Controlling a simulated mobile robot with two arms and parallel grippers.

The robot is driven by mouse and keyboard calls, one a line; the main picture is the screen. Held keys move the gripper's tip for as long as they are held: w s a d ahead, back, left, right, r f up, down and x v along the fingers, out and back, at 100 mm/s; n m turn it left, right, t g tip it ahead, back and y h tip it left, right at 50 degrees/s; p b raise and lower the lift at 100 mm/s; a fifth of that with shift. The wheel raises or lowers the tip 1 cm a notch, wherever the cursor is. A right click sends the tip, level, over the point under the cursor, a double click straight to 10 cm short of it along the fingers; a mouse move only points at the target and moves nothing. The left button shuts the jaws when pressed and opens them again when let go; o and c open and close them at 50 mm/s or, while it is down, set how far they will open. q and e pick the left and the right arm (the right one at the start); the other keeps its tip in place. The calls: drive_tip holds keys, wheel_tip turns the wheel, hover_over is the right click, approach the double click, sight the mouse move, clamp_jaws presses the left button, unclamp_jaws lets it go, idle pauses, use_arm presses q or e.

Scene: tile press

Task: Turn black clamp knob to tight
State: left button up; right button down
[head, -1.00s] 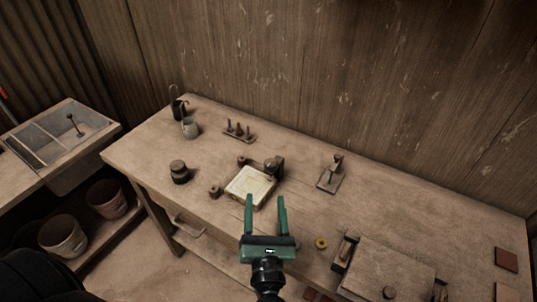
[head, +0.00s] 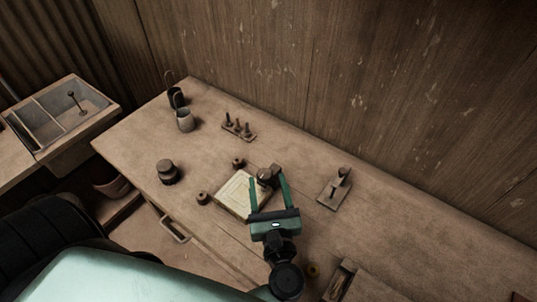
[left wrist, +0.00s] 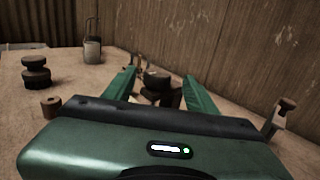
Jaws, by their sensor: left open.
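The dark clamp knob (head: 264,174) stands at the back right corner of a pale square tile plate (head: 234,194) on the workbench. My left gripper (head: 267,183) has green fingers that are open and spread, one on each side of the knob's area in the head view. In the left wrist view the round black knob (left wrist: 156,79) shows between the two open fingers (left wrist: 157,85), beyond the palm. Whether the fingers touch it cannot be told. The knob's lower part is partly hidden by the gripper. My right gripper is not in view.
A small stand with a handle (head: 335,188) is right of the gripper. Small dark spools (head: 202,198) and a dark stacked weight (head: 167,172) lie to the left. A peg rack (head: 238,129) and a grey cup (head: 184,120) stand behind.

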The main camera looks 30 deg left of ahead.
sight(264, 174)
use_arm(q)
drive_tip(key=p+x, duration=0.1)
drive_tip(key=x, duration=0.1)
drive_tip(key=p+x, duration=0.1)
drive_tip(key=shift+w+a+r, duration=0.15)
drive_tip(key=shift+a+r, duration=0.2)
drive_tip(key=shift+a, duration=0.05)
drive_tip(key=shift+p+x, duration=0.3)
drive_tip(key=shift+x, duration=0.8)
drive_tip(key=shift+w+a+f, duration=0.2)
drive_tip(key=shift+w+f, duration=0.1)
drive_tip(key=shift+w, duration=0.05)
drive_tip(key=c, duration=1.2)
clamp_jaws()
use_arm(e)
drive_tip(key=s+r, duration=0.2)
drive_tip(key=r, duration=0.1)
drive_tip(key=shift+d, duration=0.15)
